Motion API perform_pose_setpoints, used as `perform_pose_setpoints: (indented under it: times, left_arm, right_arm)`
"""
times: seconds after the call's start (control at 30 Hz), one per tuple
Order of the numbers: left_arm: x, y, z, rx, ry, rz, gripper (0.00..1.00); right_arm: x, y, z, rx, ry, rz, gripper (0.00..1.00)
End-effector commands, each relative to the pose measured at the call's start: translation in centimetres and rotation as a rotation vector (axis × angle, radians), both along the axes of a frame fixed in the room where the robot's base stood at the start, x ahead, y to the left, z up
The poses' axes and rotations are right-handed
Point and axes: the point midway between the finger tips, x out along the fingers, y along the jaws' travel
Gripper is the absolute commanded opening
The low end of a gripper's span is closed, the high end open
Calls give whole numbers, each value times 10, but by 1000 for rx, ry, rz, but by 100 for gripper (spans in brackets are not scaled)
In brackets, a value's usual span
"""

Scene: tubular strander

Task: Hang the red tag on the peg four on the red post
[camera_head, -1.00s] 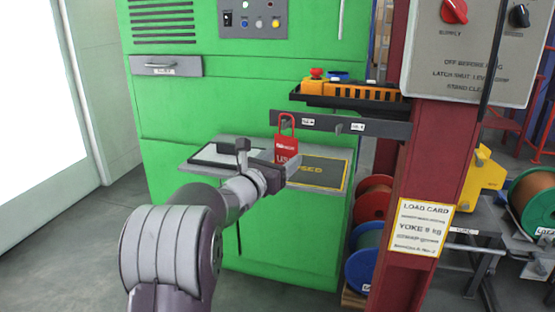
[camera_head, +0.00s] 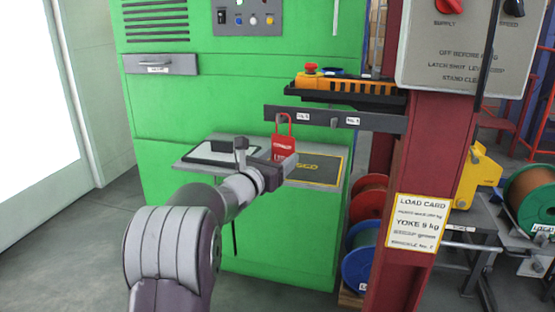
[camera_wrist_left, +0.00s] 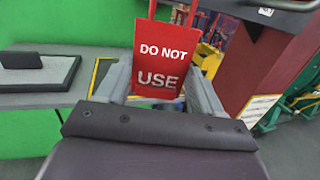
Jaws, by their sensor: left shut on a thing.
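The red tag (camera_head: 283,146) has a red loop on top and hangs upright in my left gripper (camera_head: 284,164), in front of the dark peg rail (camera_head: 292,116). My left gripper is shut on its lower part. In the left wrist view the tag (camera_wrist_left: 164,54) reads "DO NOT USE" between the fingers (camera_wrist_left: 158,88). The rail carries small white labels and short pegs and reaches left from the red post (camera_head: 425,165). In the head view the loop overlaps the rail near its left labels; I cannot tell whether it touches a peg. My right gripper is not in view.
A grey shelf (camera_head: 330,175) on the green cabinet (camera_head: 175,100) lies below the tag. An orange control box (camera_head: 340,84) sits on a black tray above the rail. Cable spools (camera_head: 362,267) stand beside the post. A grey switch panel (camera_head: 455,50) is on the post.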

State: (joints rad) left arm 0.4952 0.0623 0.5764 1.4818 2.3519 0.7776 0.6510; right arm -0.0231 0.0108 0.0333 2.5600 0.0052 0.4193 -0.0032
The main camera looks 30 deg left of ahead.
Motion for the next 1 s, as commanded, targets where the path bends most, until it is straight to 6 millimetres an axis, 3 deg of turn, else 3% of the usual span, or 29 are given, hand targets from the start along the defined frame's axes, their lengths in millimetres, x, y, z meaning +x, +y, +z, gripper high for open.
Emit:
perform_pose_setpoints:
  times: [0.13,0.17,0.23,0.5,0.63,1.0]
  left_arm:
    - [0,0,0,0,0,0,33]
    - [0,0,0,0,0,0,77]
    - [0,0,0,0,0,0,97]
    - [-1,0,0,0,0,0,97]
    - [-13,1,0,0,0,2,97]
    - [-106,4,-6,0,-1,4,97]
  right_arm:
    - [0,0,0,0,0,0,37]
    - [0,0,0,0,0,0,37]
    - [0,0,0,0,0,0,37]
    - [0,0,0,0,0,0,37]
    - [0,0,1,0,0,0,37]
    - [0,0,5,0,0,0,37]
